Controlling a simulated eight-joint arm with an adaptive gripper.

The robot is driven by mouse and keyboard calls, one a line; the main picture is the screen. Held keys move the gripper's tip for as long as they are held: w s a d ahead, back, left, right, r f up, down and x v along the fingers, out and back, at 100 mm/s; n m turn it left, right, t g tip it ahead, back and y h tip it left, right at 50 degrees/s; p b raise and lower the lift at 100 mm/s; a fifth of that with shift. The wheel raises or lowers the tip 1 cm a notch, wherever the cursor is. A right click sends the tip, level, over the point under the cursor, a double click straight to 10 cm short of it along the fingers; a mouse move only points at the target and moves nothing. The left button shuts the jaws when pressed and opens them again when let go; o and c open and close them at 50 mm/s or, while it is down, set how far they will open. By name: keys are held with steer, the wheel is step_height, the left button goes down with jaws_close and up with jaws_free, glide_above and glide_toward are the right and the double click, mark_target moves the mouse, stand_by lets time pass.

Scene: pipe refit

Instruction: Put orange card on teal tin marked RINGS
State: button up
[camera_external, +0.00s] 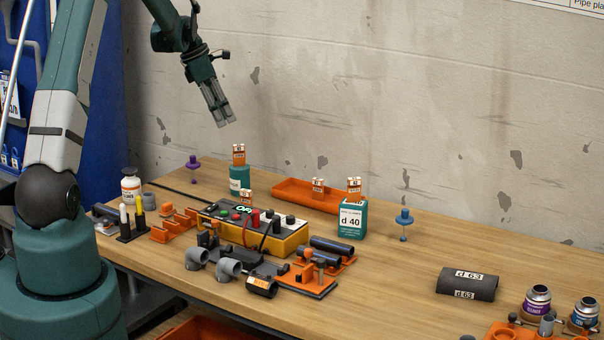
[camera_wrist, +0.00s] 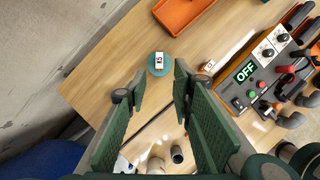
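A teal round tin (camera_external: 239,181) with a white label stands at the back left of the table; I cannot read its label. An orange card (camera_external: 238,155) with a white printed face stands on its top. In the wrist view the tin (camera_wrist: 153,71) and the card's white face (camera_wrist: 159,61) lie just beyond my fingers. Other orange cards show behind the yellow box (camera_external: 246,194), by the orange tray (camera_external: 318,187) and on the teal d 40 box (camera_external: 354,188). My gripper (camera_external: 222,124) is open and empty, high above the tin; it also shows in the wrist view (camera_wrist: 156,80).
The yellow control box (camera_external: 285,240) with cables stands mid-table, grey elbows (camera_external: 229,268) and orange clamps (camera_external: 325,268) before it. The orange tray (camera_external: 290,193) lies behind. A black d 63 pipe piece (camera_external: 467,286) and small cans (camera_external: 536,302) are at the right. Clear table lies between.

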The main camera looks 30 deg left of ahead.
steer(key=s+d+r+m+t+y, duration=0.1)
steer(key=s+d+r+m+y, duration=0.1)
steer(key=s+d+r+m, duration=1.45)
steer(key=s+d+m+t, duration=0.1)
steer(key=s+d+m, duration=0.2)
steer(key=s, duration=0.7)
steer(key=s+d+m+t, duration=0.1)
steer(key=s+d+m, duration=0.2)
steer(key=s, duration=0.7)
steer(key=s+d+m+t+y, duration=0.1)
steer(key=s+d+m, duration=0.2)
steer(key=s, duration=0.7)
steer(key=shift+s+d+m, duration=0.15)
steer(key=shift+d+m, duration=0.2)
steer(key=shift+m, duration=0.4)
